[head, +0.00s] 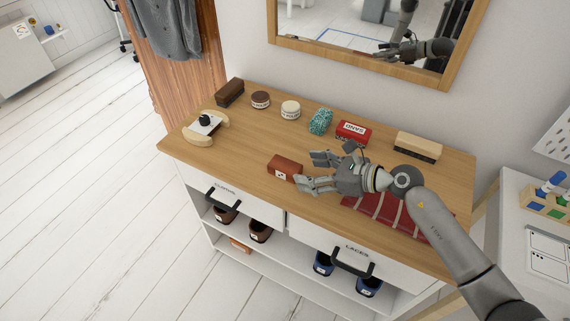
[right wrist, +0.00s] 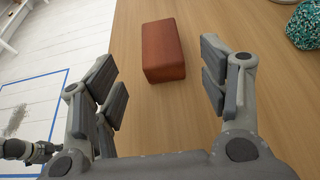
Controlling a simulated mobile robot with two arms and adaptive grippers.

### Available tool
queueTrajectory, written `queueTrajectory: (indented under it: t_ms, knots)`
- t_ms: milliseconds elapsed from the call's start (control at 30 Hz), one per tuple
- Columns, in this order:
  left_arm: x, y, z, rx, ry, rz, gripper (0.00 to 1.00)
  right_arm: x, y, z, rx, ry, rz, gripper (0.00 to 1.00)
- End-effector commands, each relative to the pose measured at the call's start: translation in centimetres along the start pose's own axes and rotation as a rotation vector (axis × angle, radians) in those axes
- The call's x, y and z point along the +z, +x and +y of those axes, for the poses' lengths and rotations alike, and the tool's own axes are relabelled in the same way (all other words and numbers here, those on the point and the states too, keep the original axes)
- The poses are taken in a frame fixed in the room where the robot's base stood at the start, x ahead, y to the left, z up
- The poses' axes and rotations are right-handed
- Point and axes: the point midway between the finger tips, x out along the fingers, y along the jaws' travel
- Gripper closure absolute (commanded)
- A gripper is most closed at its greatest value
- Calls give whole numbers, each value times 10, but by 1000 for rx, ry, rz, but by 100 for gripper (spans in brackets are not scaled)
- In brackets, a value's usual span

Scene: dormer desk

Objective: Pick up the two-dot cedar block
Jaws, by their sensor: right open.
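The cedar block (head: 285,168) is a reddish-brown brick on the wooden desk top, near its front edge. A small white label with dark marks shows on its front face in the head view; I cannot count the dots. My right gripper (head: 309,170) is open and empty just right of the block, fingers pointing at it. In the right wrist view the block (right wrist: 163,52) lies ahead, between the lines of the open fingers (right wrist: 160,78) but beyond them, untouched. A small dark gripper-like part, probably of my left arm, shows at the lower left of that view.
Behind stand a dark brown block (head: 230,92), two round tins, a teal lump (head: 320,122), a red box (head: 353,132) and a brush (head: 418,147). A striped red mat (head: 390,213) lies under my right arm.

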Motion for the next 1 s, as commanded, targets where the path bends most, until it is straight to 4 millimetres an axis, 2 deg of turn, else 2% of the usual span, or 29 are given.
queueTrajectory:
  t_ms: [33,100,167,267,533,667,867,1000]
  knots:
    - [11,-2,2,2,0,-17,61,2,6,0,0,2,-2,32]
    - [22,-3,3,4,0,-32,61,1,12,0,1,1,-2,32]
    - [25,-4,4,4,0,-36,61,1,15,0,1,1,-1,32]
    - [20,-7,3,4,0,-29,61,4,23,1,1,1,-3,32]
    - [-16,-14,-2,-2,0,24,61,8,59,1,0,4,-4,32]
    - [-15,-14,-2,-2,1,22,61,8,66,1,0,2,-3,32]
    - [-5,-14,0,0,1,6,61,7,67,1,-1,1,-2,32]
    - [2,-14,0,1,1,-4,61,7,67,1,0,2,-2,48]
